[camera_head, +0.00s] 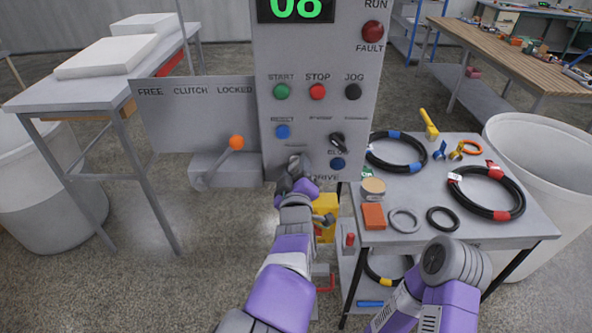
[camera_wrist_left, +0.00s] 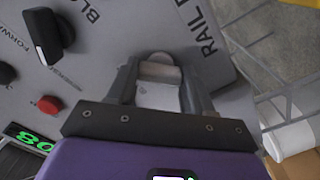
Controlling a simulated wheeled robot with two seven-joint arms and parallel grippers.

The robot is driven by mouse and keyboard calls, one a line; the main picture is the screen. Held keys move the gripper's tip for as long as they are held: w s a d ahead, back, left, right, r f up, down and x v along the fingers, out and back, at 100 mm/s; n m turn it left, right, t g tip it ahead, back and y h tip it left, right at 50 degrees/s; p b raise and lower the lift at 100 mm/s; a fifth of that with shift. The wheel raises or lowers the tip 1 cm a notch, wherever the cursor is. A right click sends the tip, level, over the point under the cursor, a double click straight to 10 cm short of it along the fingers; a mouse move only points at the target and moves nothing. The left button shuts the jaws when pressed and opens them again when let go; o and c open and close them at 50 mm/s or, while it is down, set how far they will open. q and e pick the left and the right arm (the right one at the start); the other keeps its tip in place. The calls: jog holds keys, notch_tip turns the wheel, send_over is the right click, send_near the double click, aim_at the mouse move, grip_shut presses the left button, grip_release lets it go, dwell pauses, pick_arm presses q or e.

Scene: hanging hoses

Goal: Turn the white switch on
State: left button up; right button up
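The white switch (camera_wrist_left: 158,92) shows in the left wrist view as a pale rocker-like piece with a greyer upper part, on the grey panel near the label "RAIL". My left gripper (camera_wrist_left: 160,78) has its two fingers apart, one on each side of the switch; whether they touch it I cannot tell. In the head view my left gripper (camera_head: 298,172) is at the lower edge of the control panel (camera_head: 300,105) and hides the switch.
The panel also carries a black knob (camera_head: 338,140), a blue button (camera_head: 283,131) and other coloured buttons. An orange-tipped lever (camera_head: 236,143) sticks out at the left. A grey cart (camera_head: 420,225) with coiled hoses stands at the right, beside a white bin (camera_head: 545,150).

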pick_arm(q)
jog(key=c, duration=0.5)
jog(key=shift+o, duration=0.2)
jog(key=m+p, duration=0.3)
jog(key=m, duration=0.2)
jog(key=shift+r+p, duration=0.1)
jog(key=shift+p, duration=0.3)
jog(key=shift+m+p, duration=1.25)
jog(key=shift+m, duration=0.75)
jog(key=o, duration=1)
jog(key=shift+o, duration=0.2)
